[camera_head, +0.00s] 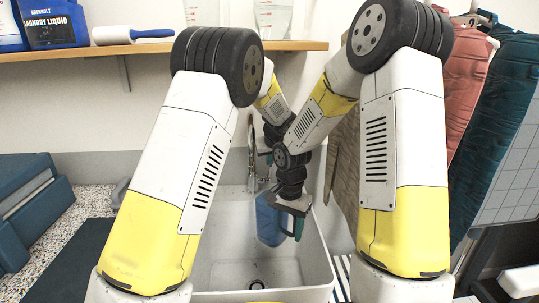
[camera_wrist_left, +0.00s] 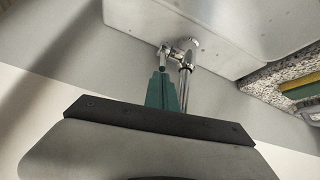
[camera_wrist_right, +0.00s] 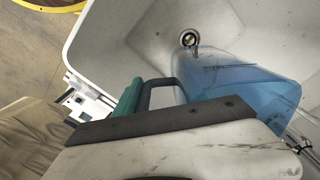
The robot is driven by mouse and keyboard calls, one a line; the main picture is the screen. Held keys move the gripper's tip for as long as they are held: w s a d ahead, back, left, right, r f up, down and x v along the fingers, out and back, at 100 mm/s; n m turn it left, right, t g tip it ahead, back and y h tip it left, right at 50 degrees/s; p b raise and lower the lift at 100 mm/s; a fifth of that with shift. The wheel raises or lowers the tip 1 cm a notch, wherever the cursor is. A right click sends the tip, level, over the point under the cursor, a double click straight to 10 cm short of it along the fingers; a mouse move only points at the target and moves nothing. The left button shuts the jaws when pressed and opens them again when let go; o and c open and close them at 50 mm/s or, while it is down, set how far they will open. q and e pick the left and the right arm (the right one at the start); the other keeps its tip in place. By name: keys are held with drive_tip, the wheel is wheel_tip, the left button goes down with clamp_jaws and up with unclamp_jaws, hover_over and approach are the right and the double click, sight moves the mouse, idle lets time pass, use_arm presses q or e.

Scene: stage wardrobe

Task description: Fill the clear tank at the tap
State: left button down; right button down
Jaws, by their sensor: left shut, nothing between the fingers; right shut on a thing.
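The clear tank (camera_head: 270,220) is a blue-tinted see-through vessel inside the white sink (camera_head: 318,262). My right gripper (camera_wrist_right: 130,97) is shut on the tank's dark handle (camera_wrist_right: 160,84); the tank body (camera_wrist_right: 245,85) shows beside it. I cannot tell the water level in it. The chrome tap (camera_head: 252,180) is on the wall behind the sink, partly hidden by my arms. In the left wrist view, my left gripper (camera_wrist_left: 162,90) is shut and empty, its green fingertips close to the chrome tap fitting (camera_wrist_left: 182,55). I cannot tell whether they touch it.
The drain (camera_wrist_right: 190,38) is in the sink floor. A shelf (camera_head: 150,50) above holds a blue laundry liquid bottle (camera_head: 55,24), a lint roller (camera_head: 133,35) and clear jugs (camera_head: 273,20). Garments (camera_head: 505,110) hang at the right. A dark mat (camera_head: 72,262) lies on the left counter.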

use_arm(q)
drive_tip(key=shift+s+f, duration=0.2)
drive_tip(key=shift+s, duration=0.15)
drive_tip(key=shift+w, duration=0.15)
